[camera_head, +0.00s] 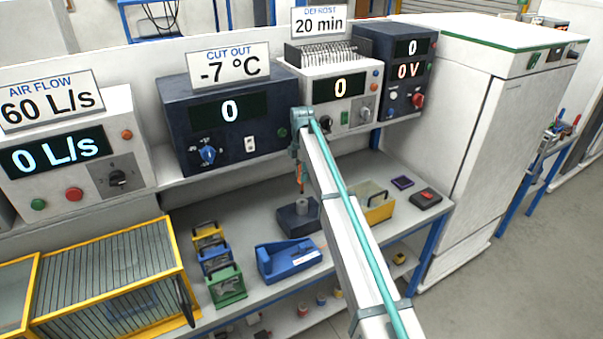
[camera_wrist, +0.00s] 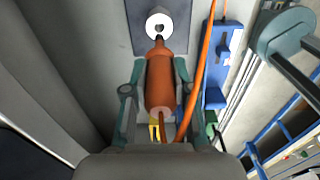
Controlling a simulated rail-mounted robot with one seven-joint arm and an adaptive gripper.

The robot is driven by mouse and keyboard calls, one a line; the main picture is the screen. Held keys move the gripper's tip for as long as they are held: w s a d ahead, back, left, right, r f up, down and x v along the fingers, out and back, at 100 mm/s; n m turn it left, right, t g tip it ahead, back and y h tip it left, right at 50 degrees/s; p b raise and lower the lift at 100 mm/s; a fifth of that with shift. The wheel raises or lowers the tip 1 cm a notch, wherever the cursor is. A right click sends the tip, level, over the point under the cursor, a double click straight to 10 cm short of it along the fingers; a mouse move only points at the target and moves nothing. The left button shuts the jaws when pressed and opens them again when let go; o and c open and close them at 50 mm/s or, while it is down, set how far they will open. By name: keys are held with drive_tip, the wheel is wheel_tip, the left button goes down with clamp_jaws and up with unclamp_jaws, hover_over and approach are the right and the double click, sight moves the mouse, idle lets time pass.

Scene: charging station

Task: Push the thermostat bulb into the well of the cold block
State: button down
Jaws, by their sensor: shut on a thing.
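The thermostat bulb (camera_wrist: 160,82) is an orange-brown cylinder with a narrow dark tip. My gripper (camera_wrist: 159,70) is shut on it, one finger on each side. In the head view my gripper (camera_head: 298,153) points down, with the orange bulb (camera_head: 300,180) below it. The cold block (camera_head: 291,222) is a dark base with a grey upright cylinder, the well (camera_head: 302,207), on top. The bulb appears just above the well. In the wrist view the tip overlaps the near edge of the pale well ring (camera_wrist: 152,19); its dark opening partly shows. I cannot tell whether they touch.
An orange cable (camera_wrist: 204,62) runs beside the bulb. A blue tray (camera_head: 284,262) stands in front of the block, and a yellow-edged box (camera_head: 376,206) to its right. Instrument boxes (camera_head: 228,112) line the shelf behind. Some bare bench lies left of the block.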

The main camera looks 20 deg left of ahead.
sight(302, 191)
drive_tip(key=shift+f+b, duration=1.45)
drive_tip(key=shift+f, duration=2.8)
drive_tip(key=c, duration=0.9)
unclamp_jaws()
drive_tip(key=shift+o, duration=0.2)
